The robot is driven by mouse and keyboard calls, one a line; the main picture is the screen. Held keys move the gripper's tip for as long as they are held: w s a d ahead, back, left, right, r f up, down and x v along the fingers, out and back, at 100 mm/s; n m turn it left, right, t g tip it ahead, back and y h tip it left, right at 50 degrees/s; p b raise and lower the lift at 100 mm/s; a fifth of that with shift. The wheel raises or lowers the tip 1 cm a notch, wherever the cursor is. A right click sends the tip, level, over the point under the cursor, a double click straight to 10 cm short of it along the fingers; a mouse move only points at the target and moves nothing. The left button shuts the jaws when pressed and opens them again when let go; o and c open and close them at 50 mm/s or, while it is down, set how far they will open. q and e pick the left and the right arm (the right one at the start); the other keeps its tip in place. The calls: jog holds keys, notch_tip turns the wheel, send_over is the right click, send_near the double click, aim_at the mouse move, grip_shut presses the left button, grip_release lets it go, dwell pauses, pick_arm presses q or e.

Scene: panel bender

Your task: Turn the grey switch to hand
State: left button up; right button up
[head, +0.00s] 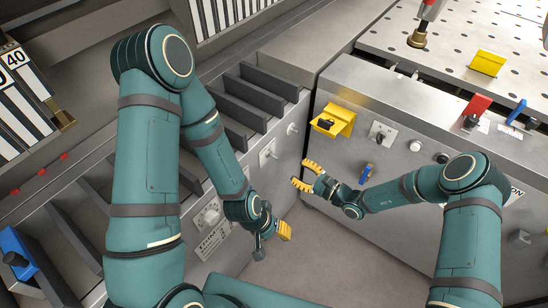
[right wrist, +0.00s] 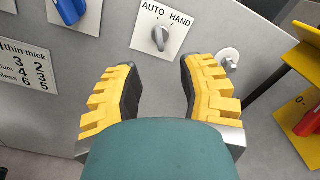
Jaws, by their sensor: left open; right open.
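The grey switch (right wrist: 160,38) is on a white plate marked AUTO and HAND, at the top middle of the right wrist view. Its handle is nearly upright in that view, its top leaning slightly towards AUTO. In the head view a small plate with a knob, likely this switch (head: 268,153), is on the left cabinet's face. My right gripper (head: 304,176) is open and empty, pointing at that face; its fingers (right wrist: 159,85) lie below and either side of the switch, apart from it. My left gripper (head: 286,231) is open, low near the left cabinet, and appears empty.
A round knob (right wrist: 229,60) is right of the switch, and a yellow housing (head: 332,120) juts out at the corner. A blue control (right wrist: 68,10) and a thin/thick label (right wrist: 28,65) are to the left. The floor (head: 300,255) between the cabinets is clear.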

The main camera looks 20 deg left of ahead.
aim_at(278, 159)
jog(key=b+x, duration=0.1)
jog(key=x, duration=0.9)
jog(key=shift+w+a+f, duration=0.1)
jog(key=shift+w+a, duration=0.05)
jog(key=shift+a, duration=0.15)
jog(key=shift+o, duration=0.3)
grip_shut()
